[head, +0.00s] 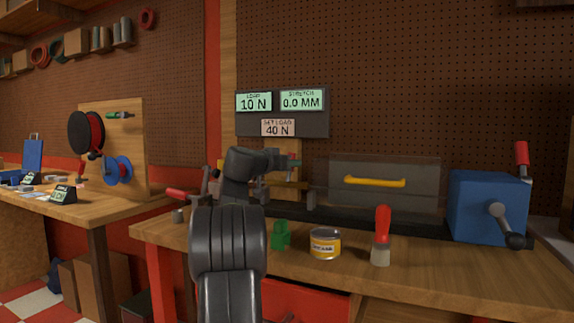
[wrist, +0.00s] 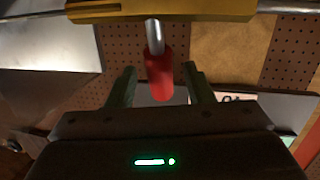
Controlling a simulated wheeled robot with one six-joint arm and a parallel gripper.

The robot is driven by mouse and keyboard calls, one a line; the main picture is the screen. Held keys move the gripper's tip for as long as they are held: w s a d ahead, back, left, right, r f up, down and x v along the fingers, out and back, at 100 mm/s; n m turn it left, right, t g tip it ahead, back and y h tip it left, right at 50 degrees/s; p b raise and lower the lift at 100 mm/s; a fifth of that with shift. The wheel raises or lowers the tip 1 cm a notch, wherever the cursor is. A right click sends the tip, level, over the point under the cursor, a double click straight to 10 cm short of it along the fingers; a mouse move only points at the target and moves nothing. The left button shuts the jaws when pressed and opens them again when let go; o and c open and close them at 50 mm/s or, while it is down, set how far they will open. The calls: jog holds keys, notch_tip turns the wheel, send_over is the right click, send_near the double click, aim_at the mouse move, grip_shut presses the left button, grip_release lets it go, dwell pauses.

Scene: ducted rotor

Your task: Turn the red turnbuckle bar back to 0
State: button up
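The red turnbuckle bar (wrist: 159,76) shows in the wrist view as a red grip on a silver rod, which runs up into a brass-coloured turnbuckle body (wrist: 185,9). My gripper (wrist: 161,82) is open, with one finger on each side of the red grip. A small gap shows on both sides, so it does not look clamped. In the head view my gripper (head: 292,161) is small, near the wooden upright, and my arm hides most of the turnbuckle. The display panel (head: 312,123) reads load 10 N, stretch 0.0 MM and set load 40 N.
A clear cover with a yellow handle (head: 375,182) stands right of my gripper. A blue box (head: 487,206) with a crank is farther right. A green block (head: 281,235), a tin (head: 325,243) and a red-handled brush (head: 382,236) stand on the bench front.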

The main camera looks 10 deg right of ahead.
jog(key=v, duration=1.3)
jog(key=shift+s+a, duration=0.3)
jog(key=x, duration=1.4)
jog(key=shift+r, duration=0.1)
